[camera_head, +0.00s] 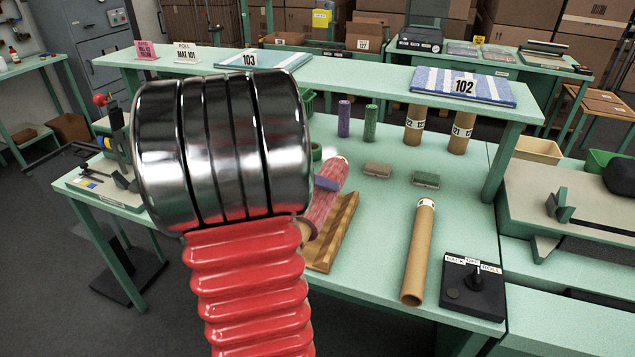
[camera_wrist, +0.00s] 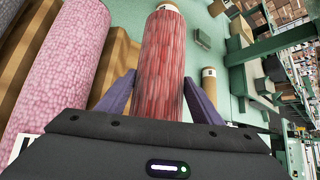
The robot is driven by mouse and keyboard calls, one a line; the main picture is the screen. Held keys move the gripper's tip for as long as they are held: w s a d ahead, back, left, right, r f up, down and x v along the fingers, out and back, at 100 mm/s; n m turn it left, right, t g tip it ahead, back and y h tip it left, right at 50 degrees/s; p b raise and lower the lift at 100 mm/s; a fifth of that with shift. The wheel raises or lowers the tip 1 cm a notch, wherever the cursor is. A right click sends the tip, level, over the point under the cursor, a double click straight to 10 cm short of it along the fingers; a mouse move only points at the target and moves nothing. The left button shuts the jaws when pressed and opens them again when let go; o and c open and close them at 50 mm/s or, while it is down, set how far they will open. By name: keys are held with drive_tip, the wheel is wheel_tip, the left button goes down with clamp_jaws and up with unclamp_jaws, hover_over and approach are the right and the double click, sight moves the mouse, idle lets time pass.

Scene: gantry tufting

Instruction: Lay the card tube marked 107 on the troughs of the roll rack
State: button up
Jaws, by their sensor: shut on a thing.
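My gripper (camera_wrist: 160,88) has its purple fingers on both sides of a red streaked roll (camera_wrist: 163,62) with a pale card end. In the head view the gripper (camera_head: 327,184) and the red roll (camera_head: 326,208) show beside my arm, which hides part of them. The wooden roll rack (camera_head: 338,238) stands on the bench close to the held roll. Its troughs (camera_wrist: 116,62) also show left of the roll in the wrist view. I cannot read 107 on any tube; any mark on the held roll is hidden.
A pink roll (camera_wrist: 68,62) lies by the rack. A plain card tube (camera_head: 418,255) lies on the bench, left of a black control box (camera_head: 473,286). Two card tubes (camera_head: 413,126) (camera_head: 461,133) stand behind, under a raised shelf (camera_head: 390,82). Two brushes (camera_head: 377,170) (camera_head: 425,180) lie between.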

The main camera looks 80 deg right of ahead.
drive_tip(key=shift+f, duration=2.8)
drive_tip(key=o, duration=1.3)
drive_tip(key=shift+w, duration=0.1)
drive_tip(key=v, duration=1.3)
drive_tip(key=shift+a+r, duration=0.25)
drive_tip(key=shift+a, duration=0.05)
